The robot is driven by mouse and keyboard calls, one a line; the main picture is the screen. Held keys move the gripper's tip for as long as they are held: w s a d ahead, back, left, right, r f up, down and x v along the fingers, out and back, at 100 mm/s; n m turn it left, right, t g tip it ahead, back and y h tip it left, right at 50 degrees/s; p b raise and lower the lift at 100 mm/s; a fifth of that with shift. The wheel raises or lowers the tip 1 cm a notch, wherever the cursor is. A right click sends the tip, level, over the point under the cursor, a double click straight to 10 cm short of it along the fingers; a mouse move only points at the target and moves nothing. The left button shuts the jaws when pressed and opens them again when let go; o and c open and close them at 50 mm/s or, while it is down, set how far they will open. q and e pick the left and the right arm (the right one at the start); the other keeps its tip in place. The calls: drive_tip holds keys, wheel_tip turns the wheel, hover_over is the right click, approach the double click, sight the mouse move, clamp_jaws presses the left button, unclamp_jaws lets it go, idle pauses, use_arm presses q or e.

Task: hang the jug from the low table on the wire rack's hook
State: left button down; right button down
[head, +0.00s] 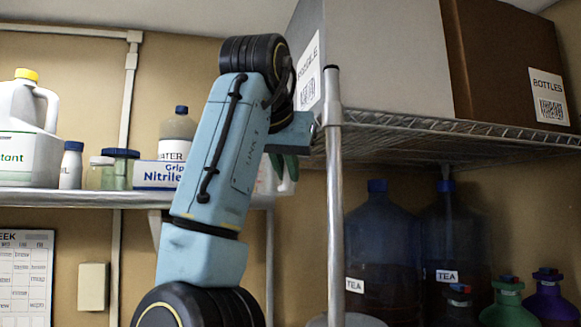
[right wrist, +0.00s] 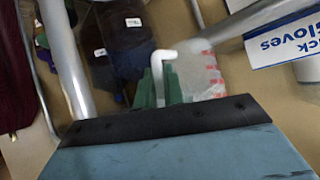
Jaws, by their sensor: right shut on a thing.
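My right gripper (head: 284,163) is raised beside the wire rack (head: 333,200), left of its front post and just below its shelf level. Its green fingers are shut on the jug (head: 283,184), a pale see-through vessel mostly hidden behind my arm. In the right wrist view, the green fingers (right wrist: 160,83) close around a white bent handle, and the jug's clear body with red marks (right wrist: 203,78) shows beyond them. The jug hangs clear of any surface that I can see. I cannot make out the rack's hook or the low table. My left gripper is out of view.
The rack's shelf carries a grey box (head: 390,60) and a brown box (head: 510,60). Dark tea carboys (head: 383,235) stand below it.

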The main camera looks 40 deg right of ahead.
drive_tip(key=c, duration=1.6)
unclamp_jaws()
drive_tip(key=shift+r, duration=0.1)
drive_tip(key=shift+o, duration=1)
drive_tip(key=shift+s, duration=0.15)
drive_tip(key=shift+a+r, duration=0.1)
